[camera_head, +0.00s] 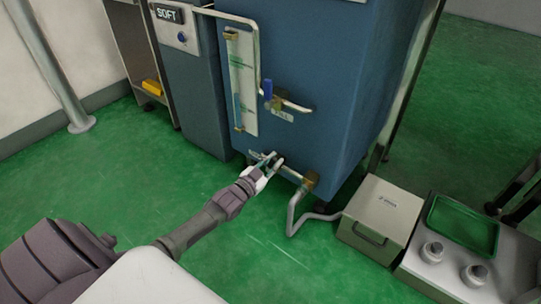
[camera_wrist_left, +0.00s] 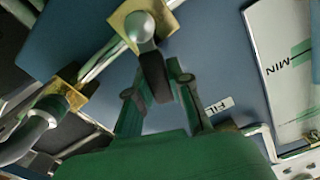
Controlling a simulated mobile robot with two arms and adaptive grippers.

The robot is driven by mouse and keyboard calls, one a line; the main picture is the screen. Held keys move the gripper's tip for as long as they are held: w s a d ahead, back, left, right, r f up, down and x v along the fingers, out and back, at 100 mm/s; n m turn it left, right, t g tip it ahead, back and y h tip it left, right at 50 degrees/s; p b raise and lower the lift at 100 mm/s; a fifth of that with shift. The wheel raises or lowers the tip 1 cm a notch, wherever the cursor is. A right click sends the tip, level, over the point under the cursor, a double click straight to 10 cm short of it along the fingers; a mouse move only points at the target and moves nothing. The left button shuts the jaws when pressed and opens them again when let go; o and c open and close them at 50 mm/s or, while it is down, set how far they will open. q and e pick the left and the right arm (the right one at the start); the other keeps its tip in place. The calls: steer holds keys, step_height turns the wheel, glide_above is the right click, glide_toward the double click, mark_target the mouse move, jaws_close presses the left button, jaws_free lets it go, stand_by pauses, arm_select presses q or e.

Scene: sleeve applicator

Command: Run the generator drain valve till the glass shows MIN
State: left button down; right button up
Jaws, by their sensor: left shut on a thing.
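The blue generator tank (camera_head: 325,60) carries a tall sight glass (camera_head: 237,80) on a white scale plate. The lower part of its tube looks bluish; the scale's words are too small to read here. In the left wrist view, the scale plate (camera_wrist_left: 279,30) shows MIN upside down beside a green mark. My left gripper (camera_head: 270,166) is low at the tank front, at the drain pipe. In the wrist view, its fingers (camera_wrist_left: 157,88) are shut on the dark lever (camera_wrist_left: 154,72) of a brass drain valve (camera_wrist_left: 133,22). My right gripper is out of view.
Above the gripper is the fill valve with a blue handle (camera_head: 268,89). A bent pipe (camera_head: 292,212) runs from a brass fitting (camera_head: 311,180) towards a pale box (camera_head: 381,218). A green tray (camera_head: 465,222) lies right of it. A SOFT unit (camera_head: 190,75) stands left. Green floor (camera_head: 180,180) is clear.

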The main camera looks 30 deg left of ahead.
arm_select(q)
steer(key=shift+d+f+m+p, duration=0.2)
steer(key=shift+d+m+p, duration=0.3)
steer(key=shift+m, duration=0.5)
steer(key=c, duration=1)
jaws_free()
steer(key=shift+c, duration=0.2)
steer(key=s+a, duration=0.1)
steer(key=s, duration=1.1)
